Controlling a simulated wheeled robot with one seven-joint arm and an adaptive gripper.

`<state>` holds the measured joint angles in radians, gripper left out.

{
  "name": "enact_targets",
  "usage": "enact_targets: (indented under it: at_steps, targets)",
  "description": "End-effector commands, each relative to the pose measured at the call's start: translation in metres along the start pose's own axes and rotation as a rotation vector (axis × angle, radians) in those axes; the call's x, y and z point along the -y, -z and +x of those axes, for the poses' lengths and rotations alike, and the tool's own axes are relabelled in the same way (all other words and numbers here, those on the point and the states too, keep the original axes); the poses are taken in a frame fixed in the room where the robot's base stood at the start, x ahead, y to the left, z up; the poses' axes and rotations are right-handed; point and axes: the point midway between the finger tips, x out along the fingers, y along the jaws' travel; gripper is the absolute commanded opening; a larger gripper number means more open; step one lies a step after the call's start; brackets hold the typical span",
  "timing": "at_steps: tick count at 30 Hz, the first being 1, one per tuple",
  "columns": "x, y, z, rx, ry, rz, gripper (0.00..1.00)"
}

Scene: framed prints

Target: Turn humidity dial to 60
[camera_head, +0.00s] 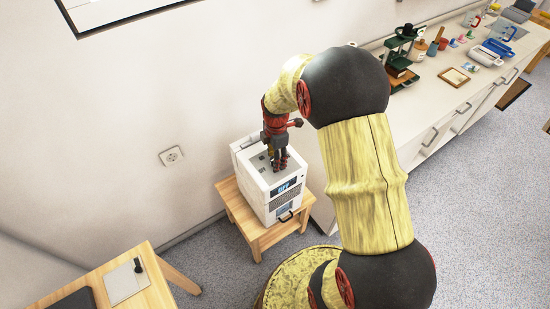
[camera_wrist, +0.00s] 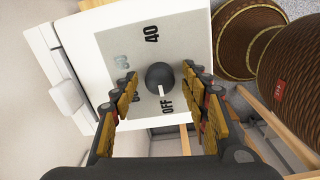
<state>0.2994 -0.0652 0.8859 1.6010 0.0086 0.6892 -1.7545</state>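The humidity dial (camera_wrist: 160,77) is a round dark knob on the grey top panel of a white box-shaped device (camera_head: 268,180). Its white pointer mark faces the OFF label. My gripper (camera_wrist: 163,84) is open, with one yellow-padded finger on each side of the knob and gaps visible between. In the head view my gripper (camera_head: 279,163) points down at the device's top and hides the knob.
The device stands on a small wooden stool (camera_head: 254,238) by the wall. A long counter (camera_head: 430,95) with tools and prints is at the right. A wooden table (camera_head: 130,290) is at lower left. Brown round parts show at right in the wrist view.

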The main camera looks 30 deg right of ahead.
Motion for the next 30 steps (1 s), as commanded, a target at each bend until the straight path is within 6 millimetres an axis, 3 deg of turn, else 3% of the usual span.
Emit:
enact_targets:
  at_steps: [21, 30]
  targets:
    - [0.0002, 0.0000, -0.0001, 0.000, 0.000, 0.000, 0.03]
    - [0.0003, 0.0001, -0.0007, 0.001, 0.001, 0.032, 0.02]
